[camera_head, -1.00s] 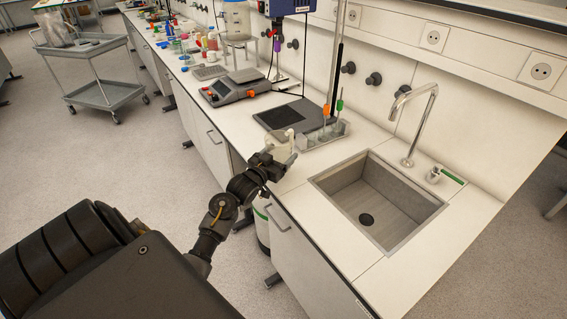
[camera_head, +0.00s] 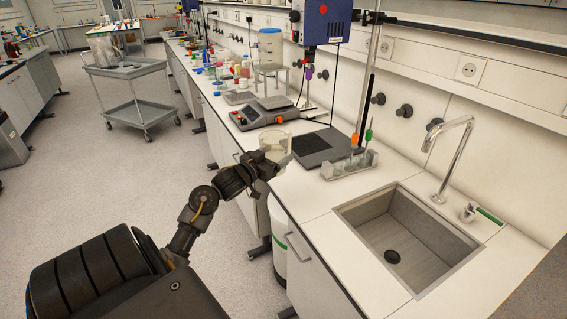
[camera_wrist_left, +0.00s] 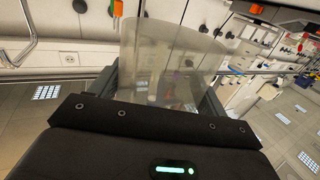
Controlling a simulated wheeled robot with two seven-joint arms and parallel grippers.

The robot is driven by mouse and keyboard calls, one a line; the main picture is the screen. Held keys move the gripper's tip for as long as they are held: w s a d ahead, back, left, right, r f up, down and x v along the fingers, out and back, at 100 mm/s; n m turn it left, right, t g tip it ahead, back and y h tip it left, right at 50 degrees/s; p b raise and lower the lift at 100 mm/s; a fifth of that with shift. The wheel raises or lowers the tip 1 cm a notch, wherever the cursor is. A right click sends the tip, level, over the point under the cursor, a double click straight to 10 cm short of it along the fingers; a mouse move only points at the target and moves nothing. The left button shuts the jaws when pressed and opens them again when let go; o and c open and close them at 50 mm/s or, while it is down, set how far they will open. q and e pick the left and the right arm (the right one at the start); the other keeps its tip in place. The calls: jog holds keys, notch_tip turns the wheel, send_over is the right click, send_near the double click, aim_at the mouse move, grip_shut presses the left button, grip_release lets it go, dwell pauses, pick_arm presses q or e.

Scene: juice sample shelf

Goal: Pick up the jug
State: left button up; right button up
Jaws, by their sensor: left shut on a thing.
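The jug (camera_head: 276,146) is a clear, see-through vessel at the front edge of the bench, left of the sink in the head view. My left gripper (camera_head: 262,163) is shut on it. In the left wrist view the jug (camera_wrist_left: 165,65) stands large between the two dark fingers (camera_wrist_left: 160,85), one on each side. The head view does not clearly show a gap between the jug's base and the bench. My right gripper is not in view.
A sink (camera_head: 392,240) with a tap (camera_head: 450,160) lies to the right. A grey trolley (camera_head: 125,75) stands on open floor.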

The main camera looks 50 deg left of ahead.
pick_arm(q)
jog(key=shift+s+a+r+b, duration=0.15)
jog(key=shift+s+a+r, duration=0.15)
jog(key=shift+a, duration=0.25)
jog(key=shift+s+a+r+b, duration=0.15)
jog(key=shift+s+a+r, duration=0.15)
jog(key=shift+a, duration=0.25)
